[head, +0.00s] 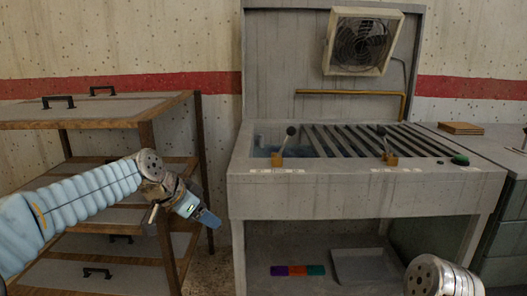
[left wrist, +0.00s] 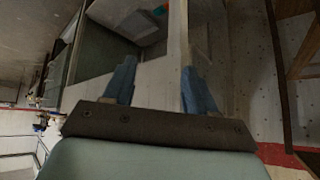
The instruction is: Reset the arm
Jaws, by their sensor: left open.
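My left arm reaches in from the left in the head view, and its gripper (head: 207,218) hangs in the air between the wooden shelf and the grey workstation. In the left wrist view the two blue fingers of the left gripper (left wrist: 158,82) stand apart with nothing between them. A rounded metal end of my right arm shows at the bottom right of the head view. My right gripper is out of the picture.
A grey workstation (head: 350,190) with dark slats and two levers (head: 284,143) (head: 384,142) stands ahead. A fan (head: 362,42) tops its back panel. Coloured blocks (head: 298,270) and a grey tray (head: 365,267) lie on its lower shelf. A wooden shelf (head: 150,112) stands left.

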